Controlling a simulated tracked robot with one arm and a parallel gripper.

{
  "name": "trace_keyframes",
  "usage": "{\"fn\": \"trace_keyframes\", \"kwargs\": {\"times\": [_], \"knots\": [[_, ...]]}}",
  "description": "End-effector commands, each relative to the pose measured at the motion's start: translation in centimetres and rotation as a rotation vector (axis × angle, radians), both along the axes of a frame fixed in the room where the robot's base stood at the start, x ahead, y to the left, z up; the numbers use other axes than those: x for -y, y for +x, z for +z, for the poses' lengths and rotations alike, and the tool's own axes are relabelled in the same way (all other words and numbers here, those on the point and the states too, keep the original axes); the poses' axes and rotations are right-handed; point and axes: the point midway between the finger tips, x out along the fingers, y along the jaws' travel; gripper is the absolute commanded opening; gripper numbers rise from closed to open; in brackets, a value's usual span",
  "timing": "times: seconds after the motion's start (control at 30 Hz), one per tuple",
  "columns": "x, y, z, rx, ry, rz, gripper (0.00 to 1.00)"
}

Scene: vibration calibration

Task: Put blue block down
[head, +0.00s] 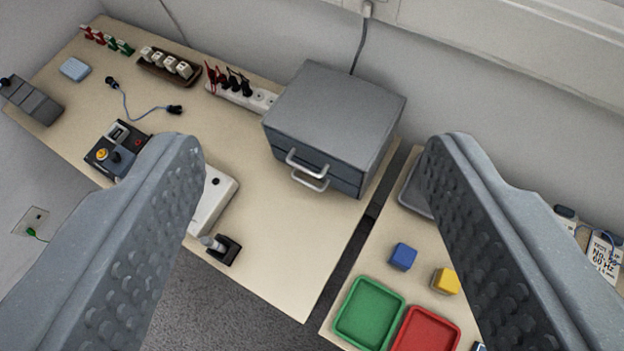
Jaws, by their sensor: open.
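A small blue block (403,256) rests on the light wooden top of the right-hand table, just above the green tray. My gripper (312,150) is open, its two grey fingers wide apart in the foreground. Nothing is between the fingers. In the picture the blue block shows between them, nearer the right finger, well beyond and apart from it.
A yellow block (446,281), a green tray (340,312) and a red tray (398,343) are near the blue block. A grey drawer cabinet (335,105) stands on the left table (285,255). A dark gap separates the tables. The fingers hide parts of both tables.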

Motion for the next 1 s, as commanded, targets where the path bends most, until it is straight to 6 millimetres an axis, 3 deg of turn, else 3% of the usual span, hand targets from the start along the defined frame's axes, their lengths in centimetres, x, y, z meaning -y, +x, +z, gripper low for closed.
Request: {"fn": "trace_keyframes", "kwargs": {"times": [0.07, 0.1, 0.3, 0.77, 1.0], "knots": [[-1.0, -2.1, 3.2, 0.090, -0.024, 0.023, 0.59], [-2.6, -3.0, 4.6, 0.128, -0.033, 0.033, 0.59], [-4.0, -6.1, 8.6, 0.252, -0.068, 0.060, 0.59], [-4.1, -6.5, 9.5, 0.271, -0.074, 0.065, 0.59], [-4.1, -6.5, 12.8, 0.271, -0.075, 0.064, 0.59]]}}
